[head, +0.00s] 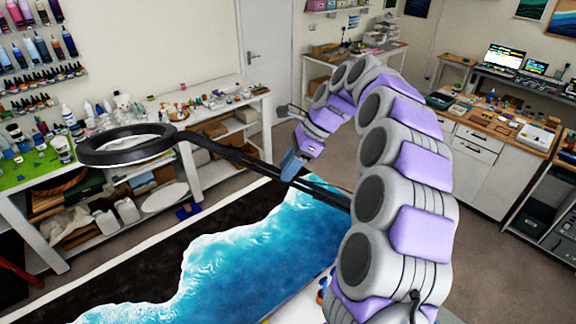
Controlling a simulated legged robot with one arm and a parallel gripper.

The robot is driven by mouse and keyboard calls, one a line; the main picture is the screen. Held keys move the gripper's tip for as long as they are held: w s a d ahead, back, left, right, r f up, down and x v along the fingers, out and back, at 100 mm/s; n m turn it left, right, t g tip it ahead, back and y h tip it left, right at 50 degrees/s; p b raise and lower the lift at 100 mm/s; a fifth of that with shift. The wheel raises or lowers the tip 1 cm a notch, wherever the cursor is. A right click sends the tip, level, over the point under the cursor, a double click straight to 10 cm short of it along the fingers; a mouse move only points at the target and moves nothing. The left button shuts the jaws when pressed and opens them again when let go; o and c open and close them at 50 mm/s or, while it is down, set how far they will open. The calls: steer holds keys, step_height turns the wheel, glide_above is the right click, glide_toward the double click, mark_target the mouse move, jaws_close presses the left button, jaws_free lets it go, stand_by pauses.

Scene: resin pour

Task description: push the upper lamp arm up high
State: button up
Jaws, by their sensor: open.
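A black ring lamp head (127,145) hangs at the left, above the near side of the workbench and the dark end of the panel. Its black lamp arm (235,156) slopes down to the right and passes out of sight behind my arm, so its joint and base are hidden. My gripper (289,139) is open, right of the lamp head, with one dark finger above and a blue-grey finger below. The lower finger overlaps the lamp arm in the picture; I cannot tell whether they touch. No object shows between the fingers.
A blue and black wave-patterned panel (262,240) lies below the lamp. A cluttered white workbench (232,100) runs along the left wall. A desk with a laptop (502,58) stands at the right. Grey floor (300,80) shows between the benches.

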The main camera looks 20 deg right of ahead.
steer(key=v, duration=0.7)
steer(key=shift+r, duration=0.15)
stand_by(0.3)
steer(key=shift+d, duration=0.1)
